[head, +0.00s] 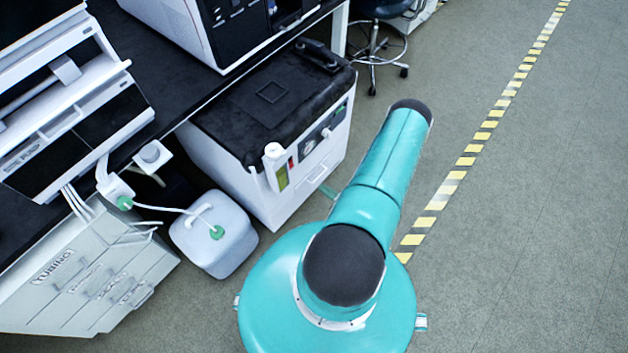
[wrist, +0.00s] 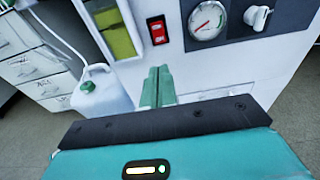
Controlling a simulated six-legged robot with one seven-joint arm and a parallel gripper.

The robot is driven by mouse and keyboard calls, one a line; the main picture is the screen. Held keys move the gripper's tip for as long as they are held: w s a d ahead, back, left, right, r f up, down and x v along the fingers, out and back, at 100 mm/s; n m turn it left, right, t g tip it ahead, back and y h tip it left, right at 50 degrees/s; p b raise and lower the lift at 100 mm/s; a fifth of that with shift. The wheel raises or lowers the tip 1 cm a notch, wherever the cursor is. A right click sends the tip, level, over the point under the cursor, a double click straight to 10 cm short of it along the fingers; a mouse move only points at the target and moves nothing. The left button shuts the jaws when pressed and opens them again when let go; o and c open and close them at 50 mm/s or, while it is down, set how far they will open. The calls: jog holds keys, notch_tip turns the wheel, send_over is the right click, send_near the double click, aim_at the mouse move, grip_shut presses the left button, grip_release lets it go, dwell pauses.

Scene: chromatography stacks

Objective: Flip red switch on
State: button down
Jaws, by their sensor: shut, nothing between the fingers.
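The red switch (wrist: 157,30) is a small red rocker in a black frame on the white front panel of a floor unit. It shows near the top of the wrist view, and in the head view it is a tiny red spot (head: 291,162). My gripper (wrist: 158,70) is shut and empty, its green fingers pointing at the panel just below the switch. A gap to the switch shows in the picture; the exact distance is hard to tell. In the head view only a small green finger part (head: 328,192) shows beside my arm. Which way the rocker is tilted is unclear.
A pressure gauge (wrist: 208,20) and a white knob (wrist: 258,17) are right of the switch. A yellow-green window (wrist: 120,36) is left of it. A white jug (head: 214,234) with tubing stands left of the unit. Floor right of my arm is free.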

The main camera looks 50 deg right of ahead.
aim_at(292, 168)
jog(key=w, duration=0.4)
jog(key=w+f, duration=0.1)
jog(key=w, duration=0.8)
jog(key=shift+a+f, duration=0.2)
jog(key=shift+f, duration=0.1)
jog(key=shift+w+f, duration=0.1)
jog(key=shift+w, duration=0.15)
jog(key=shift+s, duration=0.15)
